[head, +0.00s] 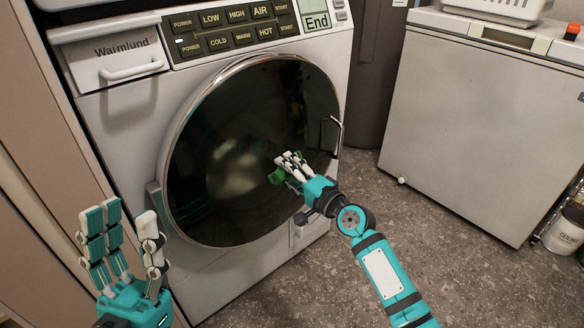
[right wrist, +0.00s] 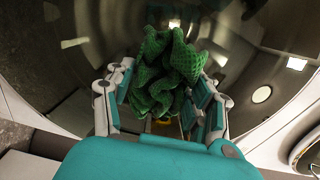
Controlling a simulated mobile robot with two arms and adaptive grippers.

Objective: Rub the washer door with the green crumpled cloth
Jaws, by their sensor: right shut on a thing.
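The washer door (head: 240,130) is a large round dark glass with a shiny metal rim, shut on the washer front; it fills the background of the right wrist view (right wrist: 90,45). My right gripper (head: 290,168) is at the lower right part of the glass, shut on the green crumpled cloth (head: 277,176). In the right wrist view the cloth (right wrist: 165,70) is bunched between the fingers. The cloth is at or very near the glass; I cannot tell whether it touches. My left gripper (head: 130,240) is open and empty at the lower left, apart from the door.
The door handle (head: 338,138) stands out at the glass's right edge. The control panel (head: 235,30) and drawer (head: 115,62) are above. A white chest freezer (head: 470,120) stands at right, with a bucket (head: 566,228) beside it. Speckled floor (head: 420,215) between is clear.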

